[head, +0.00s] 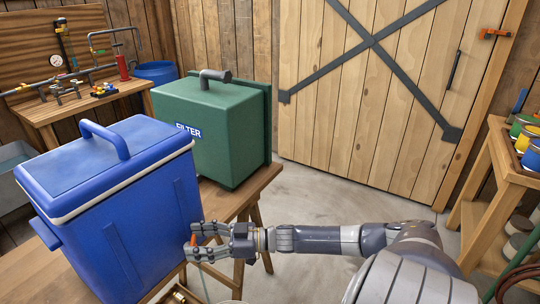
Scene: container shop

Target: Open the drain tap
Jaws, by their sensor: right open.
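A blue cooler box (115,215) with a blue lid and handle stands on the wooden bench at the left. A small orange-red piece (194,239), which looks like a tap lever, shows at its lower right side, between the fingers of my right gripper (193,241). The fingers are open around or beside it; I cannot tell whether they touch it. The tap's body is hidden behind the fingers. A thin pale line (203,284) hangs below the hand; I cannot tell what it is. My left gripper is not in view.
A green box marked FILTER (221,130) stands behind the cooler. A side table (130,88) with pipe fittings is at the back left. A shelf with paint tins (505,165) stands at the right. The floor before the wooden door (390,120) is clear.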

